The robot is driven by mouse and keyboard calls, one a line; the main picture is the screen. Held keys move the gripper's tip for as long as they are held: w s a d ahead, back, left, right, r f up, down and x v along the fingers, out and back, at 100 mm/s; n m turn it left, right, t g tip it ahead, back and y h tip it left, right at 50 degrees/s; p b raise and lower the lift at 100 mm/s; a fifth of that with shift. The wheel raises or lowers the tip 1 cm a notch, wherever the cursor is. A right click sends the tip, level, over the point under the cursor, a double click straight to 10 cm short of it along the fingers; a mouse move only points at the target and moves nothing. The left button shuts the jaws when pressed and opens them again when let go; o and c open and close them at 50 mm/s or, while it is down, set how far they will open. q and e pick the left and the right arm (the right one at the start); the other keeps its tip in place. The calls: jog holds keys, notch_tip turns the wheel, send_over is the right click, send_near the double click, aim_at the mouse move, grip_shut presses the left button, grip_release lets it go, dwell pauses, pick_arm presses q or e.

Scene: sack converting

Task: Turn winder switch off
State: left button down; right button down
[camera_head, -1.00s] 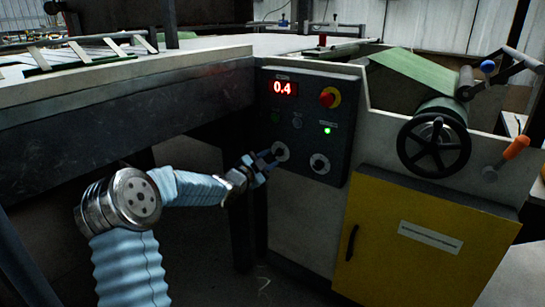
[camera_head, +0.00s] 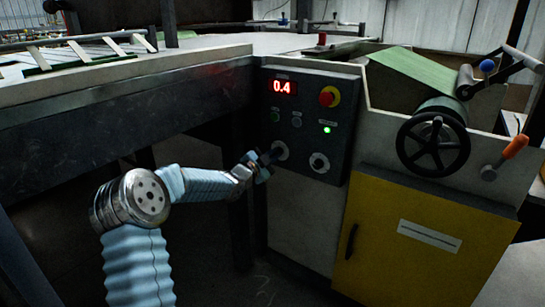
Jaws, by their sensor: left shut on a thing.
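The control panel (camera_head: 308,112) is a dark box on the front of the machine. It has a red display reading 0.4, a red emergency button (camera_head: 329,96) on a yellow ring, small buttons and a lit green lamp (camera_head: 327,130). Two round switches sit low on it: a left one (camera_head: 281,150) and a right one (camera_head: 319,163). My left gripper (camera_head: 269,157) is at the left switch, shut on its knob, and its fingers hide part of it. The switch labels are too small to read. My right gripper is not in view.
A yellow cabinet door (camera_head: 405,250) with a black handle is below right. A black handwheel (camera_head: 433,144) and an orange-handled lever (camera_head: 514,147) stand to the right. The table edge (camera_head: 120,105) hangs above my left arm. The floor below the panel is clear.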

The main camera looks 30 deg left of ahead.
pick_arm(q)
jog(key=n+p, duration=0.2)
jog(key=n, duration=0.6)
dwell(0.4)
jog(key=shift+f+n+p, duration=0.1)
jog(key=shift+n+p, duration=0.2)
jog(key=shift+n, duration=0.2)
jog(key=c, duration=1.2)
grip_release()
jog(key=shift+s+a, duration=0.1)
jog(key=s+a, duration=0.1)
jog(key=s, duration=1.2)
jog(key=shift+s+b, duration=0.3)
jog(key=shift+b, duration=0.1)
